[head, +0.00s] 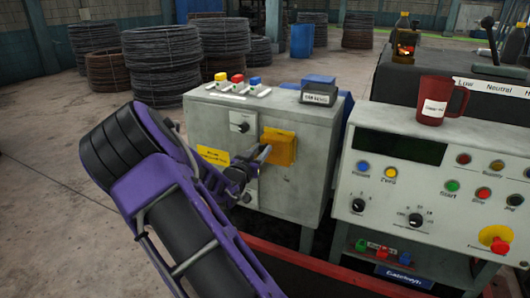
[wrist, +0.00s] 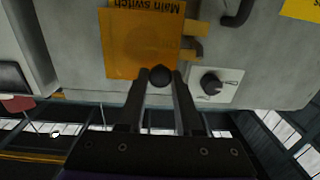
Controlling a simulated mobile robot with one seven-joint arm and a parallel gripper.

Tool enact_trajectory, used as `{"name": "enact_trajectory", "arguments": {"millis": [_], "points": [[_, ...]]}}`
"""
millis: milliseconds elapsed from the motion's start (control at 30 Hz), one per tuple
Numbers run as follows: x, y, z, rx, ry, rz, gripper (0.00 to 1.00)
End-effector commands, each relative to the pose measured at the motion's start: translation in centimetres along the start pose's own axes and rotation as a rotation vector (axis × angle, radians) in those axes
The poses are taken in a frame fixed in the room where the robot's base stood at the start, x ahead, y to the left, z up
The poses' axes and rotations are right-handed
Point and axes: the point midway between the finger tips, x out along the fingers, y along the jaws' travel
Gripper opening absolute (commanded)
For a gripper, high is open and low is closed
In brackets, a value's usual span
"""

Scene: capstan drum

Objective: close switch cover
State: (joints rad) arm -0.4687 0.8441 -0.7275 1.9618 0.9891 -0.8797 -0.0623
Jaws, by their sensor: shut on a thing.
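The orange switch cover (head: 281,147) is on the front of the grey cabinet, near its upper right. In the wrist view the cover (wrist: 135,45) appears as a flat orange plate, with upside-down "Main switch" lettering and orange hinge-like tabs (wrist: 194,40) at its right. My gripper (head: 262,153) reaches the cover from the left in the head view. In the wrist view the fingertips (wrist: 161,74) are shut on a round black knob (wrist: 161,77) that overlaps the plate's lower edge. How far the cover stands from the cabinet face is hard to tell.
The grey cabinet (head: 215,113) carries coloured buttons on top and a rotary knob (head: 241,123) left of the cover. A control console (head: 420,180) with a red mug (head: 440,100) stands close at the right. Wire coils (head: 160,60) stand behind. The floor at left is open.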

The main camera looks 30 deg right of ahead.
Motion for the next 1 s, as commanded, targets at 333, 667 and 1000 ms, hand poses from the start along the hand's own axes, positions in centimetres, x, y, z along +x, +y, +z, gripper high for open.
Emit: {"name": "enact_trajectory", "arguments": {"millis": [333, 667, 1000], "points": [[0.36, -0.46, -0.08, 0.001, 0.001, 0.037, 0.00], [0.42, -0.50, -0.13, 0.001, 0.003, 0.039, 0.00], [0.38, -0.50, -0.08, 0.000, 0.002, 0.039, 0.62]]}}
